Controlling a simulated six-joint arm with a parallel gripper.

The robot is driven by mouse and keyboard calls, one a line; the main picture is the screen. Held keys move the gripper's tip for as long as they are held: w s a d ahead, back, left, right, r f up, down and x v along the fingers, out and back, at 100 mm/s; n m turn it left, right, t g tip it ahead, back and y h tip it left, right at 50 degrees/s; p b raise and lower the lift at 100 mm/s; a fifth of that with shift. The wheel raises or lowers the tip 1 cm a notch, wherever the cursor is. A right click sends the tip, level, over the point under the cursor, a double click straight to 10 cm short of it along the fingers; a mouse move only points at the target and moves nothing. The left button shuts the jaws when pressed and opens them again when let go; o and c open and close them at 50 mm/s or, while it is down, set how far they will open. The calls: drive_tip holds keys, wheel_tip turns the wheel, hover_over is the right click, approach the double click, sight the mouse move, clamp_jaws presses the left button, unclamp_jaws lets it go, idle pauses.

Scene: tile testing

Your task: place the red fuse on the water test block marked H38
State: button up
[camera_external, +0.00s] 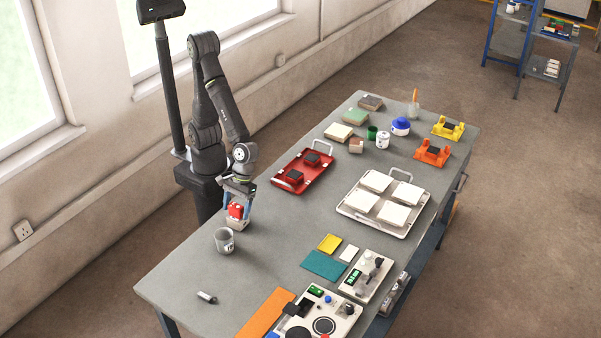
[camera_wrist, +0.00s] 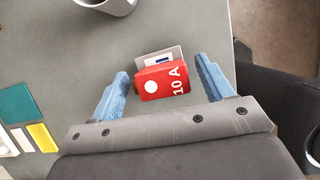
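The red fuse (camera_wrist: 163,82), marked "10 A", lies between the two blue fingers of my gripper (camera_wrist: 162,72) in the wrist view. Gaps show on both sides of it, so the gripper is open around it and not touching. In the external view the fuse (camera_external: 236,211) sits on a small pale holder (camera_external: 238,224) under my gripper (camera_external: 238,200), near the table's left edge. The pale holder (camera_wrist: 160,55) shows partly behind the fuse in the wrist view. No H38 marking is legible, so I cannot tell which thing is the water test block.
A grey cup (camera_external: 224,241) stands close to the fuse. Instruments (camera_external: 367,276) and coloured sheets stand at the front right. The left-front tabletop is mostly clear.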

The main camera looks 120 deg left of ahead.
sight(234, 208)
drive_tip(key=v, duration=1.2)
drive_tip(key=shift+r, duration=0.2)
drive_tip(key=x, duration=1.2)
drive_tip(key=shift+f, duration=0.35)
wheel_tip(234, 208, up, 3)
drive_tip(key=shift+f, duration=0.1)
drive_tip(key=shift+r, duration=0.75)
